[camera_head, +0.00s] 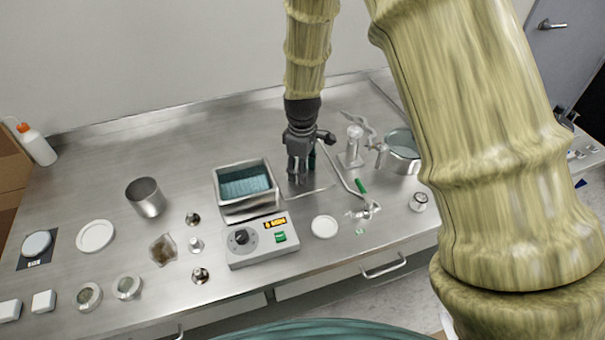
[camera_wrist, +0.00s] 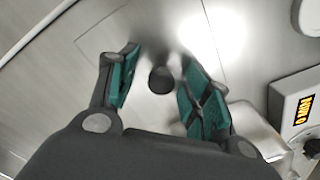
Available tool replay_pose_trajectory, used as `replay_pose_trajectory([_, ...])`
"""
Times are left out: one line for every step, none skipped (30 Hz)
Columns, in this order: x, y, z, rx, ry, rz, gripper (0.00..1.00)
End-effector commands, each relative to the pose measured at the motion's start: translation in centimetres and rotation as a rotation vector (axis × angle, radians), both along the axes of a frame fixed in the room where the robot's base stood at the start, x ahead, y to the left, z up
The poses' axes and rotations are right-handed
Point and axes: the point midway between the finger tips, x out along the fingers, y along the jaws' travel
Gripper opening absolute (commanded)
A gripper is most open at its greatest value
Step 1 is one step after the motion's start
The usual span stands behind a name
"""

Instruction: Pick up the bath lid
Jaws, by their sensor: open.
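The bath lid (camera_wrist: 130,28) is a flat steel plate with a dark round knob (camera_wrist: 161,80). It lies on the steel worktop just right of the water bath (camera_head: 246,187), where part of the lid (camera_head: 315,196) shows beside my gripper. My gripper (camera_head: 299,181) points down over the lid. In the wrist view my gripper (camera_wrist: 160,55) is open, with its green-padded fingers on either side of the knob and gaps to both. In the head view the knob is hidden behind my gripper.
The bath's control box (camera_head: 262,240) stands close in front of the bath. A bent tube and glassware (camera_head: 365,209), a white-topped stand (camera_head: 352,147) and a metal pot (camera_head: 403,150) are to the right. A steel beaker (camera_head: 146,197) and small dishes stand left.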

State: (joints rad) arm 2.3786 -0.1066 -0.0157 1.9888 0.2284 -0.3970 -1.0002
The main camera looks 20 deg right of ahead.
Motion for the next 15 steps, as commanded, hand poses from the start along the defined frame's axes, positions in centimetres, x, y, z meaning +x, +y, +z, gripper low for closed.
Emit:
replay_pose_trajectory([0.00,0.00,-0.07,0.000,0.000,0.000,0.49])
replay_pose_trajectory([0.00,0.01,-0.10,0.000,0.000,0.000,0.49])
replay_pose_trajectory([0.01,0.02,-0.12,0.000,0.000,0.000,0.49])
replay_pose_trajectory([0.00,0.04,-0.12,0.000,0.000,0.001,0.49])
replay_pose_trajectory([0.00,0.04,-0.12,0.000,0.000,0.001,0.49])
replay_pose_trajectory([0.00,0.05,-0.12,0.000,0.000,0.001,0.49])
replay_pose_trajectory([0.00,0.05,-0.12,0.000,0.000,0.001,0.49])
replay_pose_trajectory([0.00,0.04,-0.12,0.000,0.000,0.001,0.49])
replay_pose_trajectory([-0.01,0.03,-0.12,0.000,0.000,0.001,0.42])
replay_pose_trajectory([0.00,0.03,-0.11,0.000,0.000,0.001,0.36])
replay_pose_trajectory([-0.01,0.02,-0.11,0.000,0.000,0.001,0.31])
replay_pose_trajectory([-0.02,0.02,-0.11,0.000,0.000,0.001,0.24])
replay_pose_trajectory([-0.02,0.02,-0.11,0.000,0.000,0.001,0.18])
replay_pose_trajectory([-0.02,0.02,-0.10,0.000,0.000,0.001,0.13])
replay_pose_trajectory([-0.03,0.03,-0.11,0.000,0.000,0.001,0.05])
